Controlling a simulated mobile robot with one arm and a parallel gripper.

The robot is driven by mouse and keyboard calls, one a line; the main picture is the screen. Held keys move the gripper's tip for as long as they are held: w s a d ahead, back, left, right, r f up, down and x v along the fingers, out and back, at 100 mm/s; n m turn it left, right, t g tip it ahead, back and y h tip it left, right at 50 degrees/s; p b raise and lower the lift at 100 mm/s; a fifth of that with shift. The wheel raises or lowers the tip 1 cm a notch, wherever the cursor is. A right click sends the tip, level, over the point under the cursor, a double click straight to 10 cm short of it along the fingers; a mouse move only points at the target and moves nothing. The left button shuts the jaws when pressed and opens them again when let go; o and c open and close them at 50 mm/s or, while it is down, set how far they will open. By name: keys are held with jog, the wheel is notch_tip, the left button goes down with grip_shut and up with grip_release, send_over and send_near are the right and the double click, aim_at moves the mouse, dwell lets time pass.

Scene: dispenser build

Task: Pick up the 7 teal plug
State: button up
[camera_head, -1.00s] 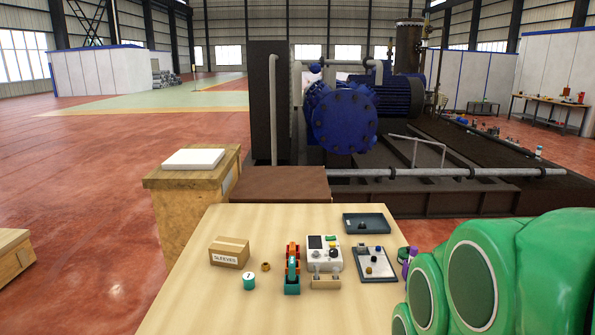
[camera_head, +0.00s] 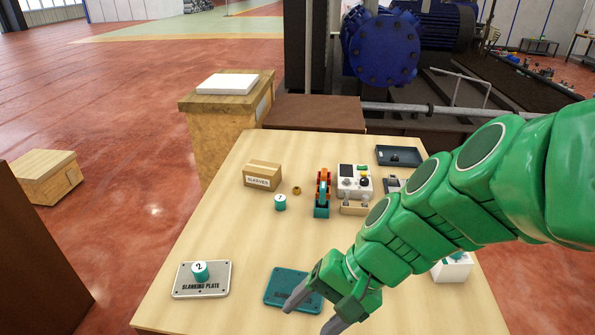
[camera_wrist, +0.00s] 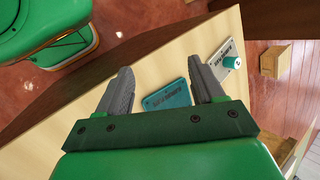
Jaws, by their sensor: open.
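A short teal plug (camera_head: 280,203) with a white top stands on the table beside the sleeves box; its mark is too small to read for certain. Another teal plug (camera_head: 200,271) with a white top marked 2 stands on the grey blanking plate (camera_head: 215,289); it also shows in the wrist view (camera_wrist: 231,62). My gripper (camera_head: 314,312) is open and empty at the table's front, with its fingers over the edge of a teal plate (camera_head: 283,283). In the wrist view, the teal plate (camera_wrist: 168,97) shows between the fingers. The plug by the box does not show there.
The sleeves box (camera_head: 262,176), a small brass ring (camera_head: 297,190), an orange and teal device (camera_head: 322,190) and a white control box (camera_head: 352,180) stand farther back. A dark tray (camera_head: 398,155) lies at the back right. My arm hides part of the table's right side.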

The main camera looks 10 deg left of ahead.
jog(key=w+a+r+m+t+y, duration=0.25)
jog(key=w+a+m+y, duration=0.25)
jog(key=w+a, duration=0.4)
jog(key=m+t+h, duration=0.2)
jog(key=m+t, duration=0.6)
jog(key=m, duration=1)
send_over(284, 202)
jog(key=s+d, duration=0.7)
jog(key=d, duration=0.1)
jog(key=f, duration=1)
jog(key=shift+s+a, duration=0.15)
jog(key=shift+a, duration=0.05)
jog(key=shift+t, duration=0.25)
jog(key=shift+x, duration=3.45)
jog(key=shift+f+x, duration=0.15)
jog(key=shift+x, duration=0.85)
jog(key=shift+f+x, duration=0.2)
jog(key=shift+x, duration=0.8)
jog(key=shift+w+a+f, duration=0.2)
jog(key=shift+w+a, duration=0.05)
jog(key=shift+w, duration=0.05)
jog(key=c, duration=1.1)
jog(key=shift+r, duration=0.15)
jog(key=shift+c, duration=0.2)
